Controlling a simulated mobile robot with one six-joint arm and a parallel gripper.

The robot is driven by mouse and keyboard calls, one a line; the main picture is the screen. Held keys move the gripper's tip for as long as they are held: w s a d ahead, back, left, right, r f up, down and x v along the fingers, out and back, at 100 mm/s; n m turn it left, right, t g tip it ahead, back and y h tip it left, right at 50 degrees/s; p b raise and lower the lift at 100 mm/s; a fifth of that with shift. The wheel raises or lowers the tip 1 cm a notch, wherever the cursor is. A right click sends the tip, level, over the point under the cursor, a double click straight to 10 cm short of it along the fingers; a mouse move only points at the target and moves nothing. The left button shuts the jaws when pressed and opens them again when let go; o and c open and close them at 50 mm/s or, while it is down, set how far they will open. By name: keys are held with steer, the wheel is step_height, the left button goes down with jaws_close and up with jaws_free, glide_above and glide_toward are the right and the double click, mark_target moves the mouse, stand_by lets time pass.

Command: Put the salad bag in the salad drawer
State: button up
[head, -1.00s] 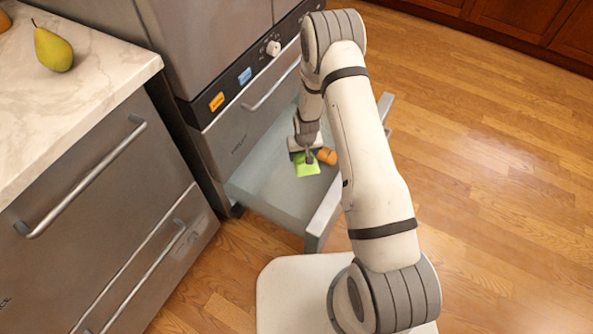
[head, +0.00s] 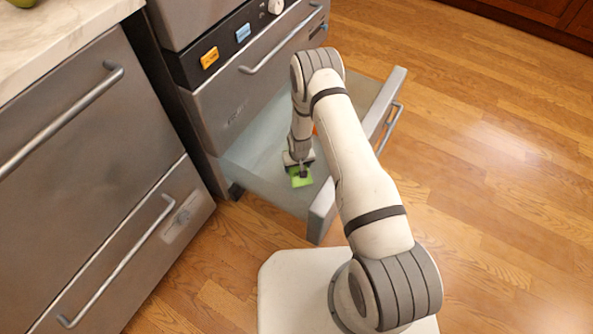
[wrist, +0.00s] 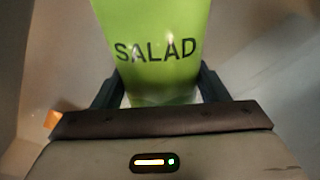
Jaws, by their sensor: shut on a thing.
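The green salad bag (head: 302,181) is in or just above the open drawer (head: 323,209), towards its near left end. In the wrist view the bag (wrist: 155,50) shows the word SALAD and sits between the two fingers. My gripper (head: 301,171) is shut on the bag and points down into the drawer. I cannot tell whether the bag touches the drawer floor. The drawer is pulled out, with pale inner walls and a grey front.
A small orange thing (head: 315,130) in the drawer is mostly hidden behind my arm. Grey cabinets with long handles (head: 75,115) stand at left. The wooden floor at right is clear.

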mark_target(298, 171)
steer(key=shift+f+b, duration=0.5)
steer(key=shift+f, duration=1.15)
steer(key=shift+f, duration=0.2)
steer(key=o, duration=1.1)
steer(key=shift+r, duration=0.15)
